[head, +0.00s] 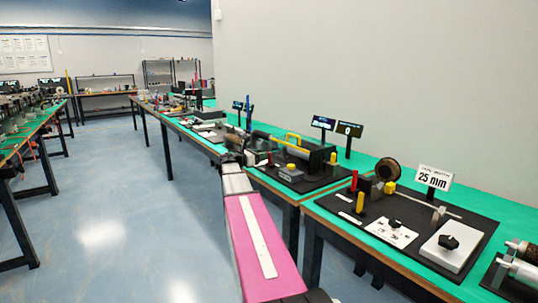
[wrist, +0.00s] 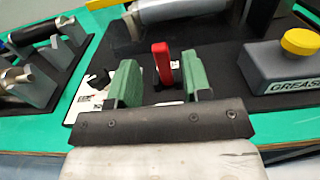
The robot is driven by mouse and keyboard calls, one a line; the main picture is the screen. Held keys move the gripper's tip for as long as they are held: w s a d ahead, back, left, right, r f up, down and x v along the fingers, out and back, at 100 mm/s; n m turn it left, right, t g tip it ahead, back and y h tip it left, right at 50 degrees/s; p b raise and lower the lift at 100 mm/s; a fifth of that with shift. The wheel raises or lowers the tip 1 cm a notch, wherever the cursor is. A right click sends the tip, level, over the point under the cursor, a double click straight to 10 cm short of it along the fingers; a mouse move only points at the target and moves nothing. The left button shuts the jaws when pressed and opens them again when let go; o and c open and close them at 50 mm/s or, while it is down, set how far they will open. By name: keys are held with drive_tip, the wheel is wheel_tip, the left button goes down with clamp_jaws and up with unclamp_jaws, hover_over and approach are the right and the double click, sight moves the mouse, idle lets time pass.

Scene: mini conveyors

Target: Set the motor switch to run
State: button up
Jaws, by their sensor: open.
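In the wrist view my gripper (wrist: 158,80) is open, its two green fingers apart. An upright red lever (wrist: 162,58) shows between the fingers, with no clear contact on either side. A black knob (wrist: 98,79) on a white plate (wrist: 82,101) is just left of the left finger, which hides part of the plate. No readable label shows which of these is the motor switch. In the head view the red lever (head: 270,160) stands beside the end of my arm; my fingers are too small to make out there.
A grey box labelled GREASE with a yellow button (wrist: 300,42) stands right of my gripper. A roller (wrist: 178,10) lies behind the lever. Metal rollers on brackets (wrist: 35,85) are at the left. In the head view, a "25 mm" sign (head: 434,178) stands on the nearer bench.

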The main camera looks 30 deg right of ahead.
sight(269, 159)
drive_tip(key=shift+w+d, duration=0.2)
drive_tip(key=shift+d, duration=2.3)
clamp_jaws()
